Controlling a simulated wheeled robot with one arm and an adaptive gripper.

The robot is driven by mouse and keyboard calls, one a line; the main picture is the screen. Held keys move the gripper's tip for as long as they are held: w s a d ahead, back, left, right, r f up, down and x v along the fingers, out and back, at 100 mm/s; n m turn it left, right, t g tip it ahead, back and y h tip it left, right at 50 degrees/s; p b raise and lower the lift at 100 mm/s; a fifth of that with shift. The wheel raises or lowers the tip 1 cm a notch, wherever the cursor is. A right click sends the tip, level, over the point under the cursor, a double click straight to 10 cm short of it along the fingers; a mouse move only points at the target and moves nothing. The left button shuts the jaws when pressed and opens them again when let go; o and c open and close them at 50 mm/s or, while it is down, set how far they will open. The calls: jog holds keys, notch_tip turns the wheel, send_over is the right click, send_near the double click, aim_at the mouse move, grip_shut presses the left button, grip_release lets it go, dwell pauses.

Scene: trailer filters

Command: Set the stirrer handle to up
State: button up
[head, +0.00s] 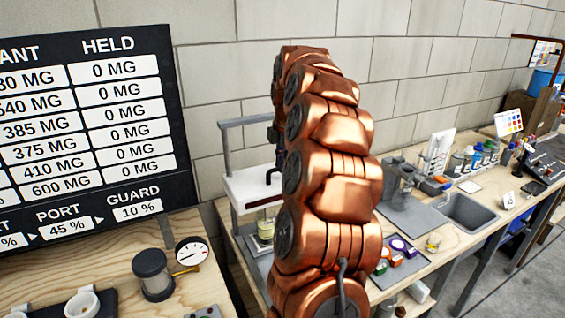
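A white box-like unit on a grey stand (256,188), which looks like the stirrer, stands on the bench behind my arm. A dark curved piece (271,176) at its right side may be the handle; my arm partly covers this area, and I cannot tell its position. A jar with yellow-green contents (265,230) sits below the white unit. My copper-coloured arm rises through the middle of the head view. I cannot make out my gripper; no fingers show.
A black board with amounts (90,120) stands at the left. A dark cylinder (152,274) and a dial gauge (191,252) stand on the left bench. A sink (466,212), bottles (468,160) and coloured rolls (400,248) are on the right bench. Floor shows at the lower right.

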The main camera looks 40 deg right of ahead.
grip_shut()
jog(key=shift+r, duration=0.15)
